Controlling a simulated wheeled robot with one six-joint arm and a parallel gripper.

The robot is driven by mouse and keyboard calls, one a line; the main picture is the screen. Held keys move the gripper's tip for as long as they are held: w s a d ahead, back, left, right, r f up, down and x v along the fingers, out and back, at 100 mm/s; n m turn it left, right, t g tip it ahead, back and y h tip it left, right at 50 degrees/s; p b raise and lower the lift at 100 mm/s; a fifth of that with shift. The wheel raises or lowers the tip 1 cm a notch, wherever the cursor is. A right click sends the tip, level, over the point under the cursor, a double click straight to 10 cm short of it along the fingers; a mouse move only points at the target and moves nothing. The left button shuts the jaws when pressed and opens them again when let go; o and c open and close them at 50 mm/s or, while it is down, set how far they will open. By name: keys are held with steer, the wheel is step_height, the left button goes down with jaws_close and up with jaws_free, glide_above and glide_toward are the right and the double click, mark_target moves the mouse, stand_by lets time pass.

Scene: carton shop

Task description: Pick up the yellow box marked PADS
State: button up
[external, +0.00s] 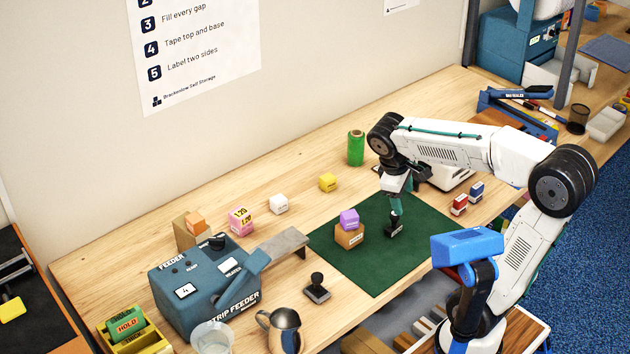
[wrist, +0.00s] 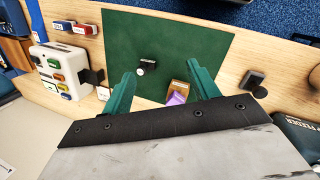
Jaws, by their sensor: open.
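A small yellow box (external: 328,182) sits on the wooden bench near the wall in the external view, behind the green mat (external: 330,245). Its marking is too small to read. I cannot make it out in the wrist view, where my gripper's body covers the lower part. My gripper (external: 396,207) points down over the mat, to the right of the yellow box and apart from it. Its teal fingers also show in the wrist view (wrist: 160,70), spread with nothing between them.
A black object (external: 393,230) stands on the mat below my gripper. A purple box (external: 349,219) rests on a brown box (external: 349,237). A green cylinder (external: 356,148) stands right of the yellow box, a white box (external: 279,204) left of it. The bench around the yellow box is clear.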

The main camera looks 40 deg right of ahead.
steer(key=w+d+f+n+g+h, duration=0.1)
steer(key=w+d+n+h, duration=0.15)
steer(key=w, duration=0.95)
steer(key=n+h, duration=0.8)
steer(key=n, duration=0.3)
glide_toward(322, 181)
steer(key=shift+s+d+f+m+t+y, duration=0.1)
steer(key=shift+s+d+m+t+y, duration=0.05)
steer(key=shift+d, duration=0.4)
steer(key=shift+s+d+f+m+t+y, duration=0.1)
steer(key=shift+s+d+t, duration=0.05)
steer(key=shift+d, duration=0.35)
steer(key=x, duration=0.6)
steer(key=shift+d, duration=0.3)
steer(key=x, duration=0.5)
steer(key=shift+s+d, duration=0.1)
steer(key=shift+d, duration=0.1)
steer(key=c, duration=1.1)
